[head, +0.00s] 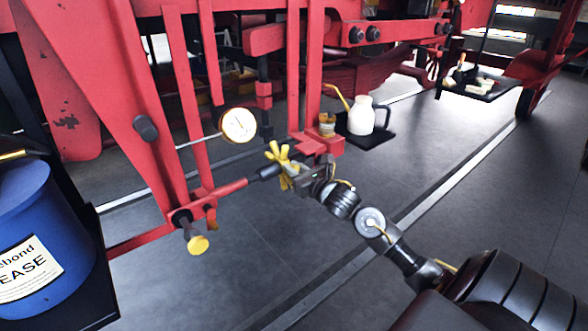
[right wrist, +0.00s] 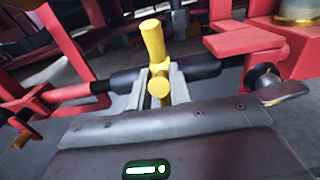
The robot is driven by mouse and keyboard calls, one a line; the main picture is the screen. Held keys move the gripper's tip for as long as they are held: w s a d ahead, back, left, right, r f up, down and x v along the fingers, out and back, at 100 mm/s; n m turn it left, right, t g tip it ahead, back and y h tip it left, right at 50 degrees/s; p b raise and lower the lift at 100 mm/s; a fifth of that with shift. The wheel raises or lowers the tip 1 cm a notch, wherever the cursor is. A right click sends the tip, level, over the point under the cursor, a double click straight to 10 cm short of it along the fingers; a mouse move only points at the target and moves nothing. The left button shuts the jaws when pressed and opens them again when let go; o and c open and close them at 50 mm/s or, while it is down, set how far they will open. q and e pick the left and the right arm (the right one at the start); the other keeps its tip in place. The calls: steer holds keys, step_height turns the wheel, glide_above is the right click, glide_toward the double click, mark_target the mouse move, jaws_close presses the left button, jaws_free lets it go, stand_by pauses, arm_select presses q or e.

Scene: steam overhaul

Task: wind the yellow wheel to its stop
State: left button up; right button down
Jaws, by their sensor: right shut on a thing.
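The yellow wheel (head: 275,153) has stubby spokes and sits on a dark shaft at the end of a red rod, near the middle of the head view. My right gripper (head: 290,174) reaches it from the lower right and is shut on it. In the right wrist view, the gripper's pale fingers (right wrist: 160,92) stand on both sides of the wheel's yellow hub and lower spoke. One spoke of the wheel (right wrist: 153,40) points up beyond the fingers. The far side of the wheel is partly hidden by the gripper. My left gripper does not show.
A yellow knob (head: 198,245) hangs lower left. Red frame bars surround the wheel. A white jug (head: 361,115) stands on a black tray behind, and a blue drum (head: 38,235) at left.

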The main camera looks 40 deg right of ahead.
stand_by(0.3)
steer(key=shift+f, duration=0.15)
steer(key=shift+s+a+f+b, duration=0.15)
steer(key=shift+s+f+b, duration=0.05)
steer(key=shift+f+b, duration=0.75)
steer(key=shift+s+f+b, duration=0.15)
steer(key=shift+f+b, duration=0.3)
steer(key=shift+f, duration=0.15)
